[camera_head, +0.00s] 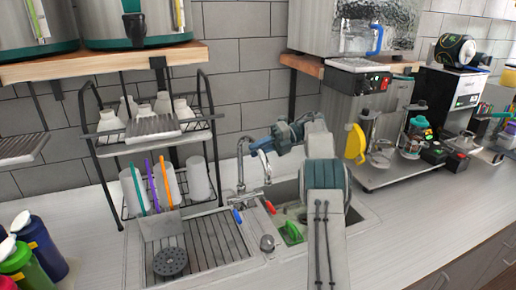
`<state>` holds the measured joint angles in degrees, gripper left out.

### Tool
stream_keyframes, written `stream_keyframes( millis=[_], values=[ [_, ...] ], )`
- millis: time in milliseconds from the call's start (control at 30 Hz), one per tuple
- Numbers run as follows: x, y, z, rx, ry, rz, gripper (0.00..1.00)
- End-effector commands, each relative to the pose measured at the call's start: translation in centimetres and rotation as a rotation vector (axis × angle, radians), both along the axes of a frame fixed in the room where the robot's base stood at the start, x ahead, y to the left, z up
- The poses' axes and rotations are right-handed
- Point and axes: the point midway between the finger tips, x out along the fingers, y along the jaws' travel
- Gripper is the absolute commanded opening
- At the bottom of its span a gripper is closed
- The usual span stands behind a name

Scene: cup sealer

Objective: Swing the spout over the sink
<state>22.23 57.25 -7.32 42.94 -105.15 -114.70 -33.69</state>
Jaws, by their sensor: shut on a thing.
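The chrome faucet (241,176) stands behind the sink, with red and blue handles low at its base. Its curved spout (265,166) hangs down near the left edge of the sink basin (288,190). My gripper (257,147) reaches in from the right and is shut on the upper part of the spout; the fingertips are small and the exact contact is hard to make out. My arm hides much of the basin's right side. A green object (291,232) is in the basin.
A ribbed drainboard (200,249) with a round dark strainer (170,262) lies left of the basin. A black rack (100,150) with white bottles and cups stands behind it. A steel machine (370,110) with a yellow-handled tool stands at right.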

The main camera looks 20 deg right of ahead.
Motion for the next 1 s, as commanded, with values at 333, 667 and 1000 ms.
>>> stream_keyframes(
  millis=[333, 667, 1000],
  values=[
    [0.0, 0.0, 0.0, 0.000, -0.001, -0.001, 0.37],
    [0.0, 0.0, 0.1, 0.000, -0.001, -0.001, 0.41],
    [-0.2, -0.3, 4.7, 0.004, -0.010, -0.003, 0.46]
  ],
)
